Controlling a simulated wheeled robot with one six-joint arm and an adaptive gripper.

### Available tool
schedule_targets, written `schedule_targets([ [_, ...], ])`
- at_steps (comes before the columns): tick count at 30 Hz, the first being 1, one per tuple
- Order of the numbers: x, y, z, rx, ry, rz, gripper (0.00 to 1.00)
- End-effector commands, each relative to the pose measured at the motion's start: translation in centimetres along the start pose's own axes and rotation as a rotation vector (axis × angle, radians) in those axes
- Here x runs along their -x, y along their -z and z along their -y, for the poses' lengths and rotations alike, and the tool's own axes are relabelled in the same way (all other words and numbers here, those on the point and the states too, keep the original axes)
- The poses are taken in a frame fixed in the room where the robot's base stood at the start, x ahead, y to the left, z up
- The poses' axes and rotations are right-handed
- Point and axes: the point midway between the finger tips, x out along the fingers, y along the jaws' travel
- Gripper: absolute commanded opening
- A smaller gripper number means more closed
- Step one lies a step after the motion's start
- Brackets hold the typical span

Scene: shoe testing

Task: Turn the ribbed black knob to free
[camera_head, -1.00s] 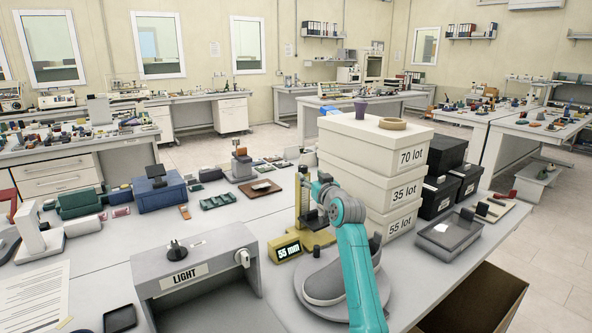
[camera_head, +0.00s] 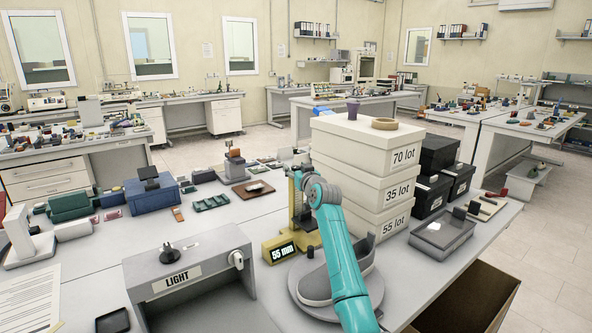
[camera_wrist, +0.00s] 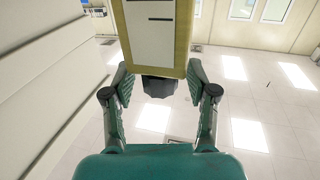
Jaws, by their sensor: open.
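A dark knob (camera_wrist: 158,86) shows in the wrist view, just below the lower edge of a yellow-framed part with a white panel (camera_wrist: 153,35). My gripper (camera_wrist: 157,74) is open, with one finger on each side of the knob and a gap to it. In the head view, the yellow gauge (camera_head: 306,238) has a display (camera_head: 283,253) reading 55 mm. My teal arm reaches to it from the front; my fingers and the dark knob cannot be made out there.
Stacked white lot boxes (camera_head: 352,190) stand close right of the gauge. A grey shoe (camera_head: 318,284) on a round plate lies in front, partly behind my arm. A grey LIGHT box (camera_head: 225,255) with a black knob (camera_head: 167,252) stands at left.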

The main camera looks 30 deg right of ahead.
Motion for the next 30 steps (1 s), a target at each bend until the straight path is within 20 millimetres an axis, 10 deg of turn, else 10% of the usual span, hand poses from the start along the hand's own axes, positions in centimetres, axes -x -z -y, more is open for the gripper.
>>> schedule_targets([
  [8,0.02,-0.01,0.0,0.0,0.0,0.0,0.0],
  [30,0.02,0.07,-0.15,-0.002,0.175,-0.001,0.0],
])
